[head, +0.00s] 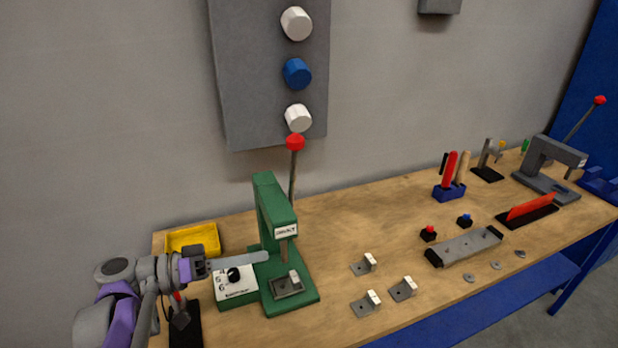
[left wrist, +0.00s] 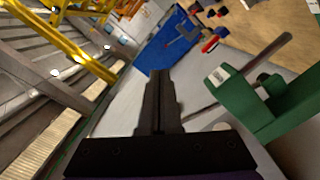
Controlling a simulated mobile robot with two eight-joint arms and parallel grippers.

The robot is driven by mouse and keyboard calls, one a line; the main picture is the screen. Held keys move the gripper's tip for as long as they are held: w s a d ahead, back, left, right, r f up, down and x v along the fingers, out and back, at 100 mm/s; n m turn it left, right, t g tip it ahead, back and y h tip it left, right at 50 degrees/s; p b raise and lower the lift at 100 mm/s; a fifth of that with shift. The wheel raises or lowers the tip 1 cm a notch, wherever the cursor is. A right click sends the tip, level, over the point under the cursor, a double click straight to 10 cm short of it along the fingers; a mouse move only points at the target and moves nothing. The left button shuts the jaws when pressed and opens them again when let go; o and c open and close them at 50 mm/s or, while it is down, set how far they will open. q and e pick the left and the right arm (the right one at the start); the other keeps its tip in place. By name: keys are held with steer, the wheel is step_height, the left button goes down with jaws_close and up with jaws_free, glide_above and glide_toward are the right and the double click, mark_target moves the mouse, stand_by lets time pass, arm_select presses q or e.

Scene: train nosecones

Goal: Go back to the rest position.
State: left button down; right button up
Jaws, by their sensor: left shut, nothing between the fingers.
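My left gripper (head: 262,256) reaches in from the left of the head view, low over the workbench (head: 330,235). Its long fingers are shut with nothing between them. The fingertips are beside the green arbor press (head: 270,208) on its left, above a white dial box (head: 236,284); I cannot tell whether they touch the press. In the left wrist view the closed fingers (left wrist: 158,85) point up the picture, with the green press (left wrist: 250,105) to their right. My right gripper is in neither view.
A yellow bin (head: 193,238) stands behind my left arm. Small metal brackets (head: 403,289) lie right of the press. A grey fixture (head: 465,247), a blue tool holder (head: 449,192) and a grey press (head: 548,165) stand farther right. A wall panel with knobs (head: 270,75) hangs above.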

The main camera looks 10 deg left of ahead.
arm_select(q)
steer(key=s+d+f+n+g+y, duration=0.1)
steer(key=s+d+f+g+y, duration=0.2)
steer(key=f, duration=0.4)
steer(key=s+d+f+n+g+y, duration=0.1)
steer(key=s+d+f+n+y, duration=0.2)
steer(key=f, duration=0.5)
steer(key=s+a+f+m+y, duration=0.1)
steer(key=s+a+f+y, duration=0.2)
steer(key=s+f+y, duration=0.2)
step_height(320, 180, down, 3)
steer(key=y, duration=0.4)
steer(key=shift+s+a+r+m+t, duration=0.15)
steer(key=shift+s+a+m+t, duration=0.15)
steer(key=shift+a+t, duration=0.1)
